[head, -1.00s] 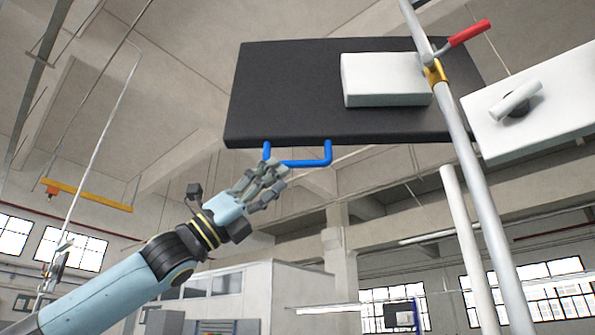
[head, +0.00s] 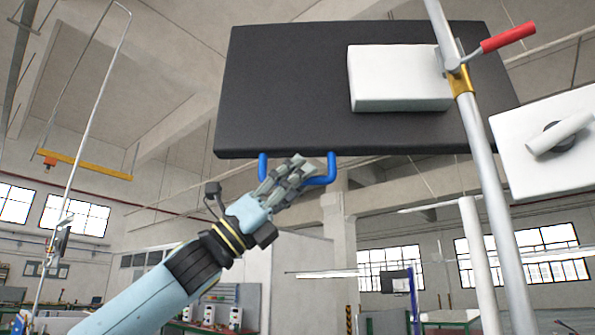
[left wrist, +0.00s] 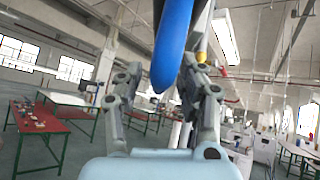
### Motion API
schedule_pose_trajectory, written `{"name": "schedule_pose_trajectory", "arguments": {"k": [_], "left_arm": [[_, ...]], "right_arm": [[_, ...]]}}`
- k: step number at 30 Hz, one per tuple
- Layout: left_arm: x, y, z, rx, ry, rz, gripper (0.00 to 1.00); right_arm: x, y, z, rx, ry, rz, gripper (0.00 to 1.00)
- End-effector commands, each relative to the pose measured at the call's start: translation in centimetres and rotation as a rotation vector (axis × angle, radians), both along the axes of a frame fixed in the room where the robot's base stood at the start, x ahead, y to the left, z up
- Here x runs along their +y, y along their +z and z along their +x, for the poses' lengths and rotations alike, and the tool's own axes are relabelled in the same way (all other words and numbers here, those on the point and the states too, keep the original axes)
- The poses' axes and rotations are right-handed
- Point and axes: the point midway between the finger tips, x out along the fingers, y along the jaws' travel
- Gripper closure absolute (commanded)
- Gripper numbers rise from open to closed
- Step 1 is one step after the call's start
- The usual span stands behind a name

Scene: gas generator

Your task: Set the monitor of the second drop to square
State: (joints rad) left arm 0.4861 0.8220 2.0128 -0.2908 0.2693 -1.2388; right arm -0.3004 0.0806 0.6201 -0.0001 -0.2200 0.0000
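The monitor (head: 285,90) is a large dark panel hanging overhead in the head view, seen from behind and below, with a white box on its back. A blue U-shaped handle (head: 263,168) hangs from its lower edge. My left gripper (head: 292,172) is at the handle, its fingers overlapping the bar. In the left wrist view the blue handle (left wrist: 172,45) comes down between the two spread fingers of my left gripper (left wrist: 160,95). My right gripper is not in view.
A white panel with a lever (head: 560,135) is at far right. A yellow bar (head: 88,165) hangs at left. Red-topped tables (left wrist: 45,120) stand on the floor below.

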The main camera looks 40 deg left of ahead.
Motion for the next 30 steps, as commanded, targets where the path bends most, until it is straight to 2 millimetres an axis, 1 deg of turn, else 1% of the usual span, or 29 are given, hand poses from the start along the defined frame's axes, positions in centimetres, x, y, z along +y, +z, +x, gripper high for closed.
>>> {"name": "schedule_pose_trajectory", "arguments": {"k": [5, 8, 14, 15, 26, 30], "left_arm": [[0.01, -0.08, 0.01, 0.0, 0.0, 0.0, 0.62], [0.01, -0.06, 0.02, 0.0, 0.0, 0.0, 0.72], [0.02, -0.05, 0.01, 0.001, 0.001, 0.0, 0.98], [0.02, -0.05, 0.01, 0.001, 0.001, 0.0, 1.0], [0.04, -0.05, 0.04, 0.0, 0.001, 0.0, 1.0], [0.35, -0.2, 0.02, 0.0, -0.001, 0.001, 1.0]], "right_arm": [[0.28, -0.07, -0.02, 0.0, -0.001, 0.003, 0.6], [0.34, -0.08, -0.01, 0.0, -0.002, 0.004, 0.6], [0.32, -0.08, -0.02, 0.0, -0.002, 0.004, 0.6], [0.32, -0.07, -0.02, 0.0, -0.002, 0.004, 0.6], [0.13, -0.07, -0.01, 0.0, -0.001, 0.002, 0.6], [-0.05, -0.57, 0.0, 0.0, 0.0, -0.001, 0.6]]}}
